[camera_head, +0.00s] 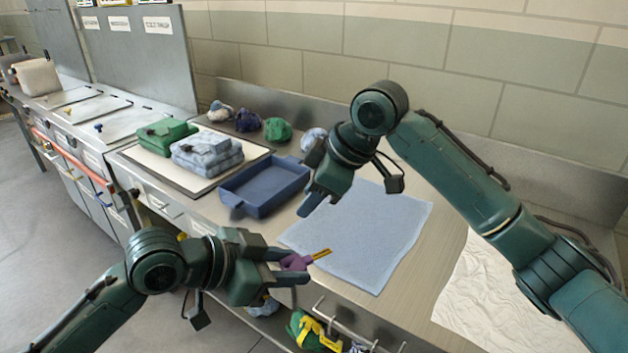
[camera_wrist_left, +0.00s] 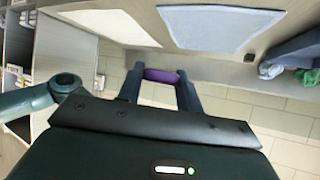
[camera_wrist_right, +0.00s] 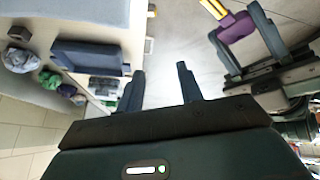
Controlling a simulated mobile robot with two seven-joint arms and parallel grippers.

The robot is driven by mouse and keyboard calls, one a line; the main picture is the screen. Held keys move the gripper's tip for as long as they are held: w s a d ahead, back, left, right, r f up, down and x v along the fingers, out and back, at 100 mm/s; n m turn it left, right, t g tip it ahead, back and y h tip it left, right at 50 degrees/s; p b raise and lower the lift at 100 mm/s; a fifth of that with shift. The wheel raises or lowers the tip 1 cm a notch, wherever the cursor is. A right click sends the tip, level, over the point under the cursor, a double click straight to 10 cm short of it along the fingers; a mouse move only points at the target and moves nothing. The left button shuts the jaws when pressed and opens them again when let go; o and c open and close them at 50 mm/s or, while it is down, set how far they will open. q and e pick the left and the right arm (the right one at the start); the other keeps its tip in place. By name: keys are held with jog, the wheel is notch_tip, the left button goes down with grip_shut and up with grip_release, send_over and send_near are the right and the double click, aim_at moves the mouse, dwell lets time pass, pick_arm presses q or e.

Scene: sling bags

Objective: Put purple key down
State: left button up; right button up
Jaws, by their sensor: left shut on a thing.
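The purple key (camera_head: 296,262) has a purple head and a yellow shaft pointing right in the head view. My left gripper (camera_head: 292,266) is shut on its purple head, near the front edge of the counter. In the left wrist view the purple head (camera_wrist_left: 161,76) lies between the two fingers. The key also shows at the upper right of the right wrist view (camera_wrist_right: 236,27), with its yellow shaft clear of the fingers. My right gripper (camera_wrist_right: 160,85) is open and empty, with its fingers apart. In the head view it hangs over the counter between the blue tray and the cloth.
A light blue cloth (camera_head: 375,235) lies flat on the counter, with bare counter to its right. A blue tray (camera_head: 262,190) stands left of it. Folded green (camera_head: 165,136) and pale blue (camera_head: 207,152) bags lie on a board. A crumpled white sheet (camera_head: 490,290) lies at right.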

aim_at(313, 255)
jog(key=s+r+n+g+h, duration=0.3)
jog(key=s+r+n+h, duration=0.2)
jog(key=s+r+n, duration=0.25)
jog(key=shift+n, duration=0.45)
jog(key=f, duration=1.2)
jog(key=shift+w+a+f, duration=0.1)
jog(key=shift+w+f, duration=0.1)
jog(key=shift+w, duration=0.05)
pick_arm(q)
jog(key=shift+s, duration=0.1)
pick_arm(e)
grip_shut()
pick_arm(q)
jog(key=o, duration=1.1)
